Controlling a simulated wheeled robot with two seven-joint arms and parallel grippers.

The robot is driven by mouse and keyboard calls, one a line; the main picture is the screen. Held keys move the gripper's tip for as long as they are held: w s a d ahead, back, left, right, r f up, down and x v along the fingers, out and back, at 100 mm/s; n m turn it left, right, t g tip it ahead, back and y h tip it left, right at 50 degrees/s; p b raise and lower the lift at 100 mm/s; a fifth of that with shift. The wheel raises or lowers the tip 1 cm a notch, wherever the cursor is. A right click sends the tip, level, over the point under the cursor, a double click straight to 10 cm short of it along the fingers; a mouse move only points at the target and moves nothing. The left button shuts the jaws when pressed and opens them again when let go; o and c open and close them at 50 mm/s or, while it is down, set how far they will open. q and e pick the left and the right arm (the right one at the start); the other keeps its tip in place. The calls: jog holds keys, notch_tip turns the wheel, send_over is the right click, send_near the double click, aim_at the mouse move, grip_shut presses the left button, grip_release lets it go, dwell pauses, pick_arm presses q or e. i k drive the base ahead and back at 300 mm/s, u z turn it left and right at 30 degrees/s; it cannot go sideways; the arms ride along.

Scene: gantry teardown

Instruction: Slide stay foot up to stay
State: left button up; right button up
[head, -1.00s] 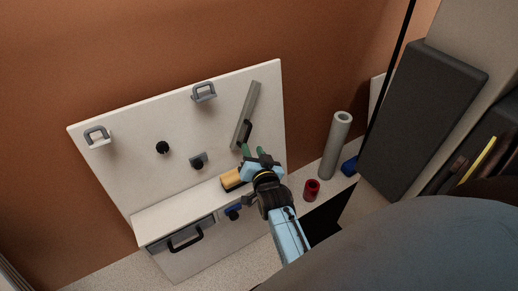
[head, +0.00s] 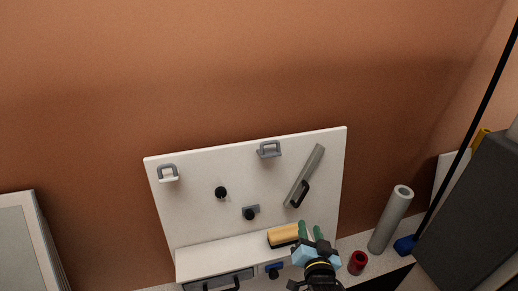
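A grey slanted bar (head: 311,168), which looks like the stay, leans on the upright white panel at its right side. A black handle-like piece (head: 299,195), possibly the stay foot, sits at the bar's lower end; I cannot tell how it is joined. My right gripper (head: 310,230) is below that piece and apart from it in the picture. Its two green fingertips stand apart with nothing visible between them. My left gripper is out of view.
A yellow block (head: 284,234) lies on the white ledge (head: 215,255) beside my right gripper. The panel (head: 195,215) carries black knobs and grey brackets. A grey tube (head: 390,222), red cup (head: 358,262) and blue piece (head: 405,245) stand at right, near a dark box (head: 480,220).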

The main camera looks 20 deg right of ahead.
aim_at(249, 212)
jog(key=k, duration=1)
